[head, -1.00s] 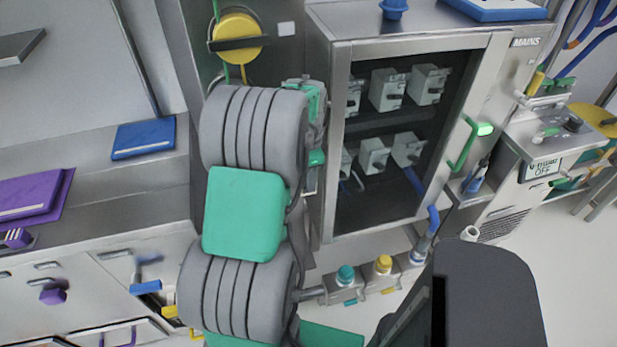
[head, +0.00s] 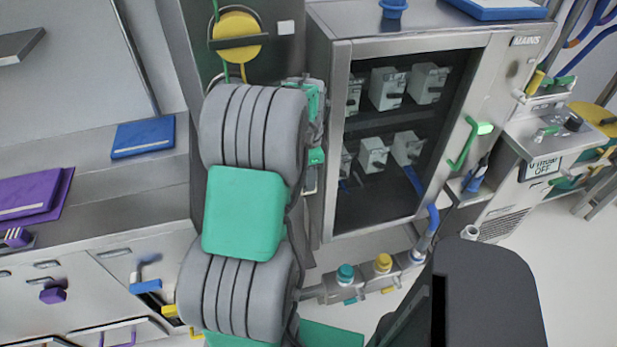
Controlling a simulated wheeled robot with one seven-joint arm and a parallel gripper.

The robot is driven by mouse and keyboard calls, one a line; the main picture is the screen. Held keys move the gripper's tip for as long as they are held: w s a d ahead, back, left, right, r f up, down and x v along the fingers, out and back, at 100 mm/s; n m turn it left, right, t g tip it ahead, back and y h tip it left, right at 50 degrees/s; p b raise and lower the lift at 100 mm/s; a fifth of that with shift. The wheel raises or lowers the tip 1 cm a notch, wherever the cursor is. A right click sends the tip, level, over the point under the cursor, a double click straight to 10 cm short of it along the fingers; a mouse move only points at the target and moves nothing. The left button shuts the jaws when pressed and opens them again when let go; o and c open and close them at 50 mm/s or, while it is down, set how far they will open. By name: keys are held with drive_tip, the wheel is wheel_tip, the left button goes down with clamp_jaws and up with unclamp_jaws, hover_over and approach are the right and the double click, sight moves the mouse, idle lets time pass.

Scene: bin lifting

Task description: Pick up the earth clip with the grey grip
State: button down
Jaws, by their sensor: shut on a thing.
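My arm, with its grey ribbed joints and green cover, stands in the left middle of the head view. Its end is not clearly visible, and I cannot make out my gripper's fingers. I cannot pick out an earth clip with a grey grip; one may be hidden behind the arm. Small green and grey parts (head: 314,157) show just right of the upper joint, beside the cabinet, but I cannot tell what they are. A yellow disc (head: 236,38) with a dark bar and green-yellow leads is on the panel above the arm.
A metal cabinet (head: 328,215) with a dark front and a green handle (head: 470,143) stands right of the arm. Low fittings carry a teal knob (head: 345,274) and a yellow knob (head: 383,262). A blue folder (head: 143,138) and purple folder (head: 32,194) lie on the left counter.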

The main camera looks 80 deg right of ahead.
drive_tip(key=shift+r, duration=0.1)
wheel_tip(320, 180, up, 7)
drive_tip(key=shift+r+b, duration=0.1)
drive_tip(key=shift+b, duration=0.35)
drive_tip(key=s+a+b, duration=0.1)
drive_tip(key=s+a, duration=0.3)
drive_tip(key=a, duration=0.3)
drive_tip(key=s+a+b, duration=0.2)
drive_tip(key=s+a, duration=0.3)
drive_tip(key=a, duration=0.3)
drive_tip(key=shift+a+f, duration=0.2)
drive_tip(key=shift+a, duration=0.05)
